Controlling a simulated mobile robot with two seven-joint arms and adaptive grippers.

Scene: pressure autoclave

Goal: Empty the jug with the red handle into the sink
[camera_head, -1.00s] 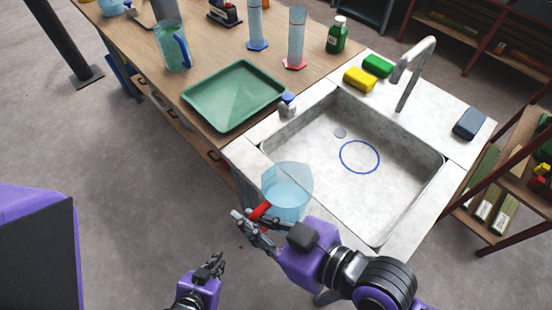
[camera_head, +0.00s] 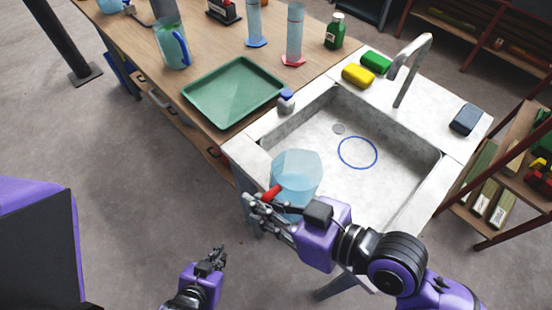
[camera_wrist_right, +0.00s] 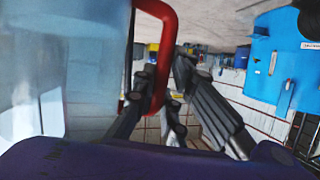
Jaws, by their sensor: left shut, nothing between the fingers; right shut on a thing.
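The jug (camera_head: 297,174) is clear with a pale blue tint and a red handle (camera_head: 271,192). My right gripper (camera_head: 258,203) is shut on the red handle and holds the jug at the near-left edge of the sink. In the right wrist view the red handle (camera_wrist_right: 168,50) passes between the fingers (camera_wrist_right: 160,100), and the jug wall (camera_wrist_right: 65,70) fills the left side. The sink (camera_head: 385,178) is a light stone basin with a blue ring and a drain on its floor. My left gripper (camera_head: 213,261) is shut and empty, low over the floor.
A grey tap (camera_head: 410,70) stands at the back of the sink. A green tray (camera_head: 233,92), cylinders and a blue-handled jug (camera_head: 172,45) are on the wooden bench.

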